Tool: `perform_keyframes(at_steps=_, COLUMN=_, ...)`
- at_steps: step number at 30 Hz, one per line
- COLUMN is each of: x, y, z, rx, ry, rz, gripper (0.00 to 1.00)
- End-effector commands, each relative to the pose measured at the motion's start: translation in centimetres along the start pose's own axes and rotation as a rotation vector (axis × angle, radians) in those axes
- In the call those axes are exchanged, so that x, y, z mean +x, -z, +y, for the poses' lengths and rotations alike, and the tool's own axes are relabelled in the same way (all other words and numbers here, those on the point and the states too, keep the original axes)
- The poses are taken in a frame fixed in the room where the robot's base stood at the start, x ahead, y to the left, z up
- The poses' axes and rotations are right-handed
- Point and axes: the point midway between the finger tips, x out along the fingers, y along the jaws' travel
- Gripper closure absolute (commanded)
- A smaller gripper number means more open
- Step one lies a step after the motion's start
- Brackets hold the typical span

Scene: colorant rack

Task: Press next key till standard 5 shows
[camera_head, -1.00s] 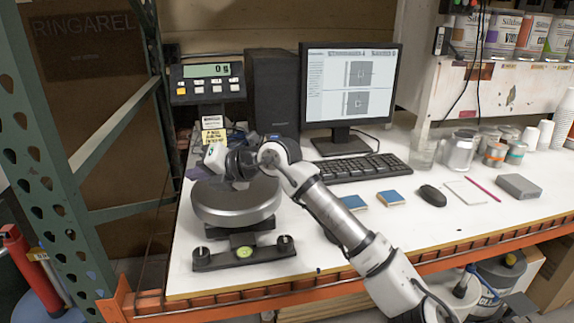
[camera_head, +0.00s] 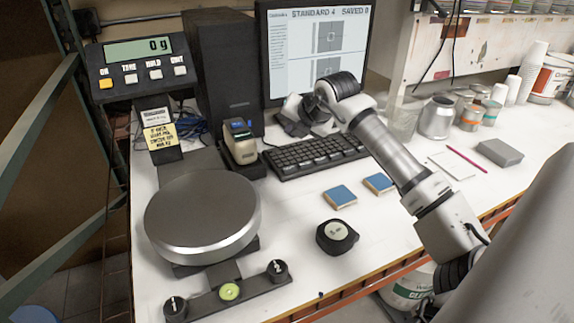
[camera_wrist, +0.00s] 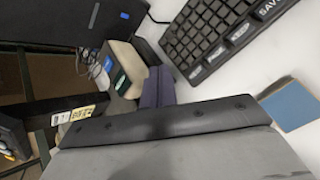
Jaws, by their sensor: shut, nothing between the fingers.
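The monitor (camera_head: 315,50) at the back reads "STANDARD 4" and "SAVED 0" above two grey image panels. The black keyboard (camera_head: 315,152) lies in front of it. In the wrist view the keyboard (camera_wrist: 205,35) shows at the upper right, with a wide key lettered "SAVE" at its near end. I cannot make out a key lettered next. My gripper (camera_head: 288,122) is shut and empty, low at the keyboard's back left, in front of the screen. I cannot tell whether it touches a key. Its purple-grey fingers (camera_wrist: 157,88) show in the wrist view.
A beige handheld device (camera_head: 241,145) stands left of the keyboard. Blue squares (camera_head: 340,196) and a black round tape (camera_head: 337,236) lie in front. Cans and cups stand right.

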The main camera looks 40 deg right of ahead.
Motion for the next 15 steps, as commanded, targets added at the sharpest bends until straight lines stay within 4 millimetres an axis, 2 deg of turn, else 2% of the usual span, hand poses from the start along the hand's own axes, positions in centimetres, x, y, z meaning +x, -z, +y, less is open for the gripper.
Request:
perform_keyframes(at_steps=8, x=0.4, y=0.3, z=-0.2, rx=-0.001, ry=-0.002, rz=0.001, gripper=1.00)
perform_keyframes(at_steps=15, x=2.0, y=1.5, z=-1.3, rx=0.000, ry=-0.005, rz=0.002, gripper=1.00)
